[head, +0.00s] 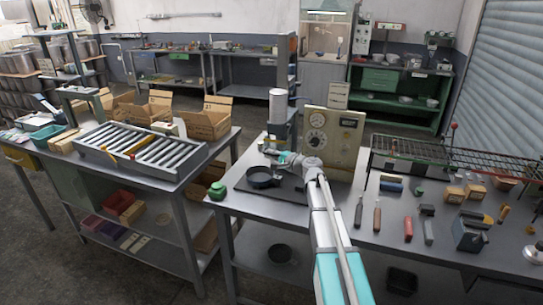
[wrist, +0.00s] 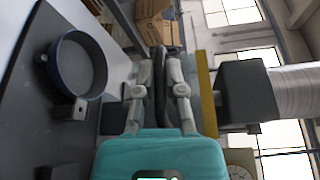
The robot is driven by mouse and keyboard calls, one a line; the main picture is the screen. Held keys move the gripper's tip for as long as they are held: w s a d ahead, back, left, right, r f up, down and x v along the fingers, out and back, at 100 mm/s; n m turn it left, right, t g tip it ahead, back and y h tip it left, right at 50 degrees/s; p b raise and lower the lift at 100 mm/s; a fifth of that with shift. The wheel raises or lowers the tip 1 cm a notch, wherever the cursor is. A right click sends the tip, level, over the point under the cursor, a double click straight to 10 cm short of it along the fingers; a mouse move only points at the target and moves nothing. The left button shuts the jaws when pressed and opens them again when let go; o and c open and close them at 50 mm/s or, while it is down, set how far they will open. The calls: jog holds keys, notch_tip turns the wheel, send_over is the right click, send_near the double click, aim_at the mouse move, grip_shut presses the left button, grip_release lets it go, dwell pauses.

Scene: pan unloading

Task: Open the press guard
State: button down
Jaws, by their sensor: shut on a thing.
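The press shows in the head view as a pale cylinder (head: 277,102) on a dark column, behind my gripper (head: 271,153). In the wrist view the cylinder (wrist: 294,93) and a dark block (wrist: 249,92) lie to the right. My gripper (wrist: 160,85) is shut on a dark upright bar (wrist: 160,62), which looks like the guard's handle. A yellow strip (wrist: 206,95) stands close beside the fingers; it may be the guard's edge. The guard panel itself is hard to make out, so I cannot tell how far open it is.
A dark round pan (head: 262,178) sits below my gripper on the bench and shows in the wrist view (wrist: 78,66). A dial panel (head: 333,136) stands right of the press. A green jar (head: 217,191) is at the bench's left edge. Several tools lie to the right.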

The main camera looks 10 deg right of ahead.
jog(key=c, duration=0.7)
grip_release()
jog(key=shift+f, duration=0.2)
